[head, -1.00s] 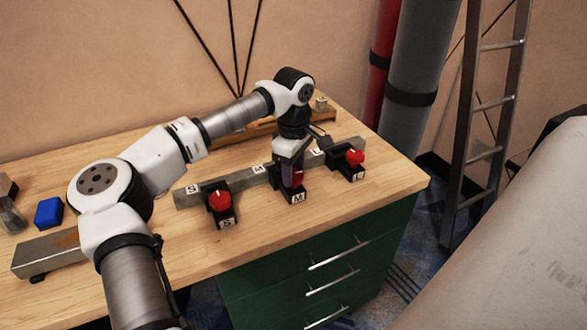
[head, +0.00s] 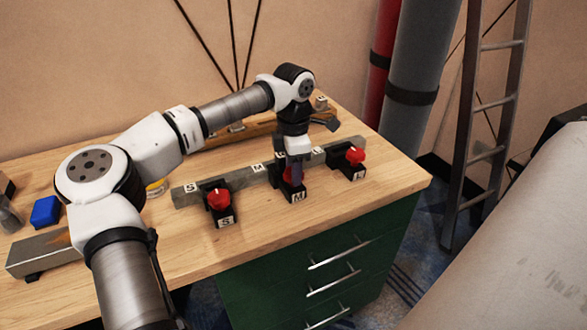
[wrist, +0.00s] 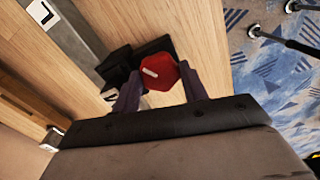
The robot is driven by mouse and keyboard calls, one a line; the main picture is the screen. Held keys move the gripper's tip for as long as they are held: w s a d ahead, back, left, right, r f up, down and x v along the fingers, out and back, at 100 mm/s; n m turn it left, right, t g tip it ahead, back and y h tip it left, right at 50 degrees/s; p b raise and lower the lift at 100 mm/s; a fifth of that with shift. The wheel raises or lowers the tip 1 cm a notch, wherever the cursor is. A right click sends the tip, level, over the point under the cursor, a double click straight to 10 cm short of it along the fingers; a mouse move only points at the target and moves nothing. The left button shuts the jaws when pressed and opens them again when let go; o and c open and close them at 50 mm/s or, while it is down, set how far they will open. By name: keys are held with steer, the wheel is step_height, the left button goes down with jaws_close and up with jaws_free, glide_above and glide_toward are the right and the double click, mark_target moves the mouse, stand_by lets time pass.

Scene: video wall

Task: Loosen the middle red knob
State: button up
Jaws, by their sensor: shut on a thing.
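The middle red knob (wrist: 160,73) sits on a black block marked M (head: 297,196), fixed along a grey metal bar (head: 238,178). My gripper (wrist: 159,92) points down over it, with one finger on each side of the knob, shut on it. In the head view my gripper (head: 292,182) hides most of this knob. A white mark shows on the knob's top in the wrist view. Another red knob (head: 219,199) is on the block marked S to the left, and a third red knob (head: 355,155) is on the block at the right.
A blue block (head: 46,211) and a second metal bar (head: 45,254) lie at the left of the wooden bench (head: 200,250). Green drawers (head: 300,270) with handles are below its front edge. A ladder (head: 480,120) and pipes stand to the right.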

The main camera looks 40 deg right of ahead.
steer(key=n+b, duration=0.1)
steer(key=n, duration=0.4)
steer(key=shift+n, duration=0.3)
steer(key=n+b, duration=0.1)
steer(key=n, duration=0.4)
steer(key=shift+n, duration=0.3)
steer(key=o, duration=1)
steer(key=shift+c, duration=0.2)
steer(key=shift+r, duration=0.1)
step_height(320, 180, up, 14)
steer(key=shift+f, duration=0.2)
